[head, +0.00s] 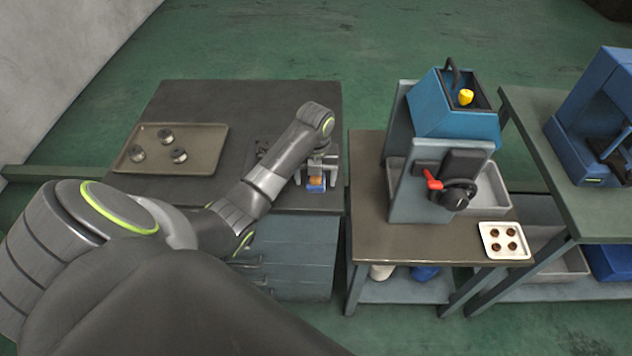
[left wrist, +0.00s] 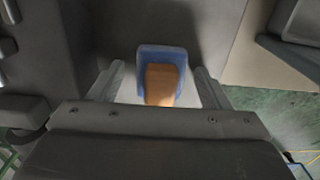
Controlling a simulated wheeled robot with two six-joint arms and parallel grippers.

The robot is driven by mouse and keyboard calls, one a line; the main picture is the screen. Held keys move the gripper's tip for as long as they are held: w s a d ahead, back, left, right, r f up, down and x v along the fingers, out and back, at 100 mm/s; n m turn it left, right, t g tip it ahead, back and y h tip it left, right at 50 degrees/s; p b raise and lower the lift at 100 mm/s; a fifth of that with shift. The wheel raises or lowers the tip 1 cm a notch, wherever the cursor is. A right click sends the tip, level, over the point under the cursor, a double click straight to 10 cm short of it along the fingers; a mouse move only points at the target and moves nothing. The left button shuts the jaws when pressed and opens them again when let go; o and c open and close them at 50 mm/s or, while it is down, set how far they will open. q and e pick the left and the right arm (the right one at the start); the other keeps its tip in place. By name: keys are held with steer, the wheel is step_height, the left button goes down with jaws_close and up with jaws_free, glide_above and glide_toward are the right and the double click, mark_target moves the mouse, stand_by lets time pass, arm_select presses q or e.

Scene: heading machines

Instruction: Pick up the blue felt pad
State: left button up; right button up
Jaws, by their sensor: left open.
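The blue felt pad (head: 316,188) lies on the dark top of the drawer cabinet, near its front right corner. An orange-brown piece (head: 316,180) shows on top of it. In the left wrist view the pad (left wrist: 145,58) shows as a blue border around the orange-brown piece (left wrist: 161,84). My left gripper (head: 317,182) is over the pad, its fingers apart, one on each side. In the left wrist view gaps show between the pad and both fingers of the left gripper (left wrist: 160,88). My right gripper is not in view.
A tray (head: 207,143) with several metal round parts sits on the cabinet top (head: 235,97) at left. To the right, across a narrow gap, a bench (head: 390,240) bears a blue-topped machine (head: 440,110) and a small white tray (head: 487,244) with brown pieces.

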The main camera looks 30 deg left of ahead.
arm_select(q)
steer(key=shift+s+r, duration=0.1)
steer(key=c, duration=0.3)
steer(key=shift+c, duration=1.3)
steer(key=shift+d, duration=0.1)
steer(key=c, duration=0.5)
steer(key=shift+r, duration=0.35)
step_height(320, 180, up, 5)
steer(key=shift+r, duration=0.2)
step_height(320, 180, up, 2)
steer(key=shift+r+p, duration=0.15)
steer(key=shift+p, duration=0.85)
steer(key=shift+r+p, duration=0.8)
steer(key=shift+p, duration=0.05)
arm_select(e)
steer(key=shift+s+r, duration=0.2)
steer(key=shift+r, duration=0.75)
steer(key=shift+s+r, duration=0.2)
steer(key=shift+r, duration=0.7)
